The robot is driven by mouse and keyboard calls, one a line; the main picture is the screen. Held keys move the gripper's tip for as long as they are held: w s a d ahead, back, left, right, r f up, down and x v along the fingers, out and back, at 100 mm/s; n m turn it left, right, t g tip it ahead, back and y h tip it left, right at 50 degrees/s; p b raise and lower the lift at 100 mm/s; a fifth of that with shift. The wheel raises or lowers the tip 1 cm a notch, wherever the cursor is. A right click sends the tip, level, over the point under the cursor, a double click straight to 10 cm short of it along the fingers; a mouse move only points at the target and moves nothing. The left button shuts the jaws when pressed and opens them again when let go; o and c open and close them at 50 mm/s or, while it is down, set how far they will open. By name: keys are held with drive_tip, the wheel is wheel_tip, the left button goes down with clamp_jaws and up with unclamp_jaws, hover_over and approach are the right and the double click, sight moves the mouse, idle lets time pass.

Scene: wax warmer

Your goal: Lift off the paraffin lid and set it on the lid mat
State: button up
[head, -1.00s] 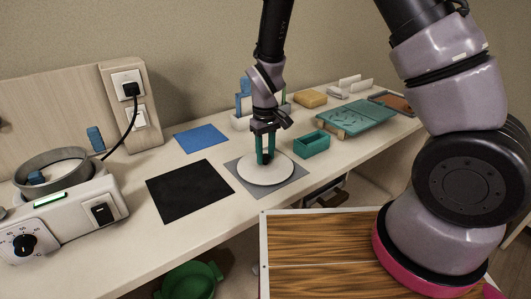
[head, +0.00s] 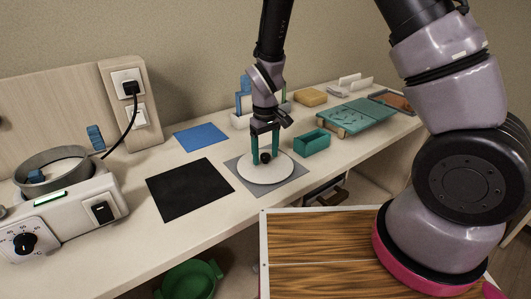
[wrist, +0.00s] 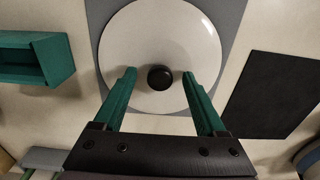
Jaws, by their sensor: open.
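The white round paraffin lid (head: 266,174) lies flat on the grey mat (head: 294,186), with its dark knob (head: 265,158) up. In the wrist view the lid (wrist: 160,30) and knob (wrist: 160,78) show from above, on the grey mat (wrist: 233,12). My gripper (head: 264,160) is over the lid with its green fingers down around the knob. In the wrist view my gripper (wrist: 160,75) is open, with a clear gap on each side of the knob. The round warmer pot (head: 58,170) at the left stands uncovered, with something blue inside.
A black mat (head: 190,190) and a blue cloth (head: 201,137) lie left of the grey mat. A teal box (head: 312,143) stands close on the right. A cord runs from the wall socket.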

drive_tip(key=shift+r, duration=0.1)
drive_tip(key=shift+r, duration=3.85)
wheel_tip(320, 180, up, 11)
drive_tip(key=s+d+r+m+t+y, duration=0.1)
drive_tip(key=s+d+r+m+t, duration=0.2)
drive_tip(key=d+r, duration=0.6)
drive_tip(key=s+d+r+m+t+y, duration=0.1)
drive_tip(key=s+d+r+m+t, duration=0.3)
drive_tip(key=s+d+r+m, duration=0.4)
drive_tip(key=s+d+r, duration=0.1)
drive_tip(key=d, duration=0.4)
drive_tip(key=shift+d, duration=0.35)
